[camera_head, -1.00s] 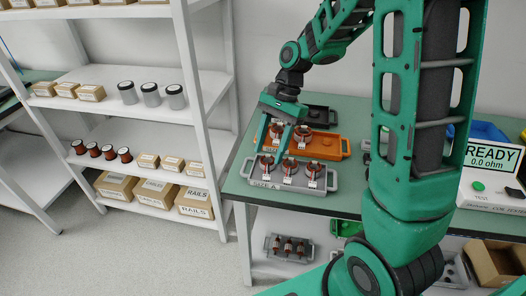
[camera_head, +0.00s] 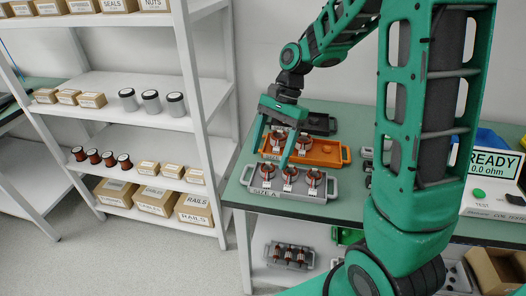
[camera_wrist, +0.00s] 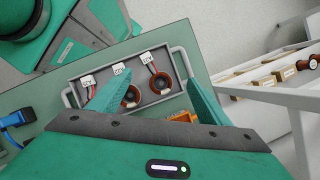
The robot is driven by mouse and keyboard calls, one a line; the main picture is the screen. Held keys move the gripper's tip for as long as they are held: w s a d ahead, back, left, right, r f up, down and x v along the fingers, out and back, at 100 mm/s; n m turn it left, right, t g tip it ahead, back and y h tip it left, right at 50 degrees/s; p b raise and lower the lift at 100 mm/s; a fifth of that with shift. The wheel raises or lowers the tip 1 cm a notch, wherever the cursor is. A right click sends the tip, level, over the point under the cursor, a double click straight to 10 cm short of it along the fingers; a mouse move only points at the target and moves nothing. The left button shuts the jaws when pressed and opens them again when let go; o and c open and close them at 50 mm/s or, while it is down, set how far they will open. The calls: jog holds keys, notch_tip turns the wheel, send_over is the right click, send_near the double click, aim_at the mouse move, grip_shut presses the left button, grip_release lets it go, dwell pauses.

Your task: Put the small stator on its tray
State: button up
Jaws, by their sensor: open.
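My gripper (camera_head: 267,161) is open above the grey tray marked SIZE A (camera_head: 318,197) on the green table. Its fingers point down and nothing shows held between them. The tray holds three copper-wound stators with white tags: a left one (camera_head: 267,172), a middle one (camera_head: 289,174) and a right one (camera_head: 313,178). In the wrist view, one stator (camera_wrist: 160,82) shows between the open fingers and another (camera_wrist: 131,97) is beside the left finger. A third is mostly hidden by that finger. I cannot tell which is the small stator.
An orange tray (camera_head: 325,152) with stators stands just behind the grey one, and a dark tray (camera_head: 320,123) behind that. A tester reading READY (camera_head: 492,165) is at the right. White shelves (camera_head: 150,118) stand left. A lower-shelf tray (camera_head: 290,263) holds several wound parts.

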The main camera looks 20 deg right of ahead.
jog(key=v, duration=1.1)
jog(key=shift+f, duration=0.1)
dwell(0.5)
jog(key=s+d+f+n+h, duration=0.1)
jog(key=s+d, duration=0.3)
jog(key=s, duration=0.4)
jog(key=s+d+f+n+t+h, duration=0.1)
jog(key=s+d+f+n, duration=0.1)
jog(key=s, duration=0.7)
jog(key=s+d+f+n+h, duration=0.1)
jog(key=s+d+f+n, duration=0.1)
jog(key=s+d, duration=0.4)
jog(key=s+n, duration=0.1)
jog(key=s, duration=0.2)
jog(key=shift+t+h, duration=0.4)
